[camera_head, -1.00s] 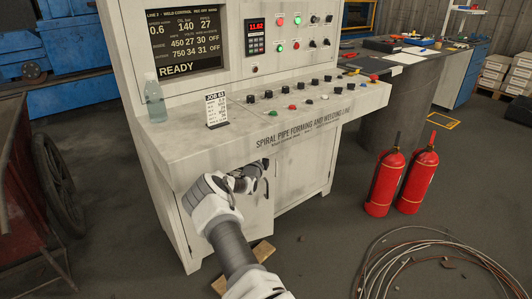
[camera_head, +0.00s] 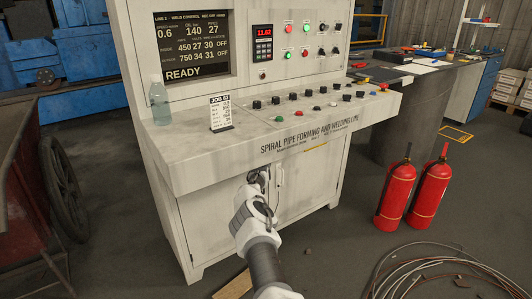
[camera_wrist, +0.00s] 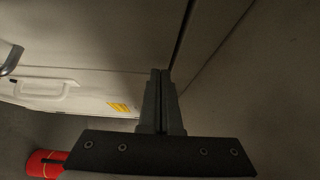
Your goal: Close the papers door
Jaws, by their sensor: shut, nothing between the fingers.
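The pale cabinet under the console has door panels on its front, the left panel (camera_head: 212,218) and the right panel (camera_head: 318,188). No label readable here marks the papers door. In the head view both panels look close to flush, but my arm covers the part between them. My gripper (camera_head: 259,178) is at the cabinet front, just under the console ledge. In the wrist view my gripper (camera_wrist: 160,73) has its fingers together and empty, beside a narrow dark gap between two pale panels. A white handle (camera_wrist: 46,88) is to the left. Contact cannot be told.
The console ledge (camera_head: 185,172) overhangs above my gripper. Red fire extinguishers (camera_head: 397,195) stand to the right, with coiled cable (camera_head: 440,275) on the floor. A dark red cart (camera_head: 30,200) is at left. A wooden board (camera_head: 233,286) lies on the floor before the cabinet.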

